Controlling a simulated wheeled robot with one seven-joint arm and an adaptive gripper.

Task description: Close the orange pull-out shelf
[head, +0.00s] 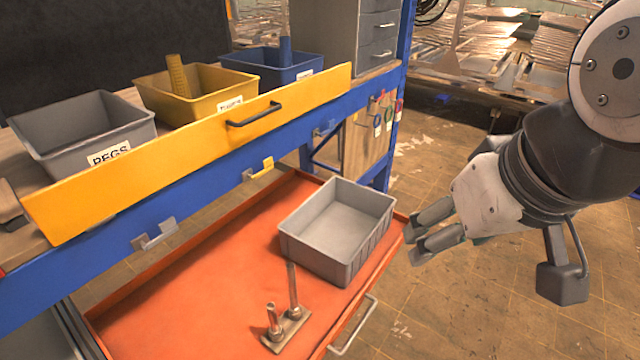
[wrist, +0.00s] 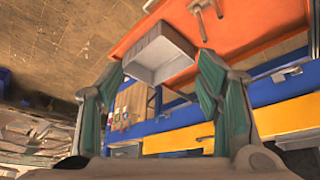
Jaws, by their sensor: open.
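The orange pull-out shelf (head: 200,285) is pulled out below the blue workbench frame, with a metal bar handle (head: 352,326) on its front edge. A grey bin (head: 340,225) and a small metal stand with upright pegs (head: 286,328) sit on it. My gripper (head: 415,246) is open and empty, just right of the shelf's far right corner in the head view. In the wrist view, the orange shelf (wrist: 245,28) and the grey bin (wrist: 160,55) show upside down beyond the spread fingers (wrist: 155,100). Contact between gripper and shelf cannot be told.
Above, a yellow drawer front (head: 190,150) with a black handle stands before grey, yellow and blue bins. Metal racks (head: 480,75) stand at the back. Tiled floor (head: 450,310) right of the shelf is clear.

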